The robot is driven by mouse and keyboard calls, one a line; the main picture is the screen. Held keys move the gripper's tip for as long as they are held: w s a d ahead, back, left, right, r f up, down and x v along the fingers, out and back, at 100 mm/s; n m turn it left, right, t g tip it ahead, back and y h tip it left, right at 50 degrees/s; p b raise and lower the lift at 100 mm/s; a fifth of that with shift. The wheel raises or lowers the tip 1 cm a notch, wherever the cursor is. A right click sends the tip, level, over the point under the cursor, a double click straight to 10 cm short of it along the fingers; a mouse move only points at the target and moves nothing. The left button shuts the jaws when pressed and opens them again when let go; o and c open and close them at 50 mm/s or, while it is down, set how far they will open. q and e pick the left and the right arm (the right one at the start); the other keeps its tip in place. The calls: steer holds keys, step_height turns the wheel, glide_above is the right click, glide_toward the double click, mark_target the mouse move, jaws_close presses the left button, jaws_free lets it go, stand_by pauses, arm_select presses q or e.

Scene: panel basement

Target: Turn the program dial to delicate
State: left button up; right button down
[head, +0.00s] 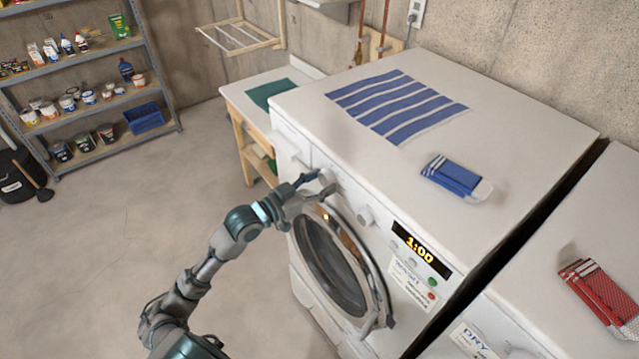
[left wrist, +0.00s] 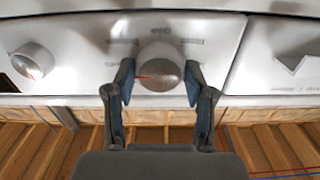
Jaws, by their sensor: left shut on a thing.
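My left gripper (head: 320,185) reaches the front control panel of the left white machine (head: 480,110). In the left wrist view its two fingers (left wrist: 160,80) stand on either side of a round grey dial (left wrist: 161,68), shut on it. A red pointer line on the dial points left in that view. Small labels surround the dial, too blurred to read. In the head view the gripper mostly hides this dial. A second knob (head: 364,214) sits to its right; in the left wrist view a similar knob (left wrist: 32,62) is at the left. My right gripper is not in view.
A round door (head: 338,262) is below the panel, and a display (head: 420,250) reads 1:00.

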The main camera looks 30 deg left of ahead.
arm_select(q)
steer(key=shift+a+m, duration=0.1)
steer(key=shift+m, duration=0.2)
steer(key=m+b, duration=0.1)
steer(key=m, duration=0.2)
steer(key=shift+r+m, duration=0.1)
steer(key=shift+m, duration=2.2)
steer(key=o, duration=1.2)
